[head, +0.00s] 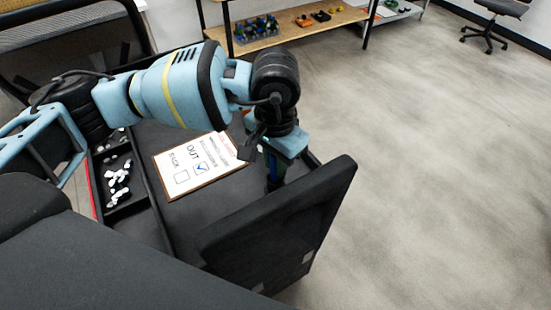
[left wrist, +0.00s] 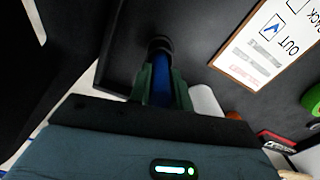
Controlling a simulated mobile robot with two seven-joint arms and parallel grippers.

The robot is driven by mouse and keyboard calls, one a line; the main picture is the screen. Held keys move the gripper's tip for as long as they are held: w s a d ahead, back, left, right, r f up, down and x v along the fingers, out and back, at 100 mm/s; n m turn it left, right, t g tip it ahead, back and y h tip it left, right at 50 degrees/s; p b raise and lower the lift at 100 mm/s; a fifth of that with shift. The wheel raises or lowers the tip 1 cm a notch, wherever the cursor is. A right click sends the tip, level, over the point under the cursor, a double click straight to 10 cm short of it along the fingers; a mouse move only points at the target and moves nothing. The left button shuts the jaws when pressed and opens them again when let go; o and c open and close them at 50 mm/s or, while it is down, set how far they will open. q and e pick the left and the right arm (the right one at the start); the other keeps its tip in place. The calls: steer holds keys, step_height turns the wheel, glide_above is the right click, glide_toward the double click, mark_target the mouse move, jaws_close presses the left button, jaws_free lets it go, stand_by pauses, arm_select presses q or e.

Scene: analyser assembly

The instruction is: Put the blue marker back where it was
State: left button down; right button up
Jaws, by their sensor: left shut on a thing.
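The blue marker (left wrist: 163,75) is between the green fingers of my left gripper (left wrist: 163,92) in the left wrist view. Its black end points away from the gripper, near the dark surface; I cannot tell whether it touches. In the head view my left gripper (head: 272,172) points down near the right side of the dark work surface, mostly hidden by my wrist. A white sheet on a brown board (head: 207,160) lies to its left, with the OUT box ticked in blue and another box empty. It also shows in the left wrist view (left wrist: 265,60). My right gripper is not in view.
A black tray (head: 128,210) with loose white pieces is at the left. A dark upright panel (head: 290,220) stands close in front of the gripper. In the left wrist view, a green round thing (left wrist: 312,98) lies at the right edge. A wooden shelf (head: 285,40) stands behind.

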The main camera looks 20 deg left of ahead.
arm_select(q)
steer(key=shift+f, duration=0.1)
steer(key=c, duration=1.7)
jaws_free()
steer(key=shift+f, duration=0.1)
steer(key=shift+c, duration=0.2)
steer(key=o, duration=0.5)
steer(key=shift+c, duration=0.2)
step_height(320, 180, up, 12)
steer(key=shift+r, duration=0.25)
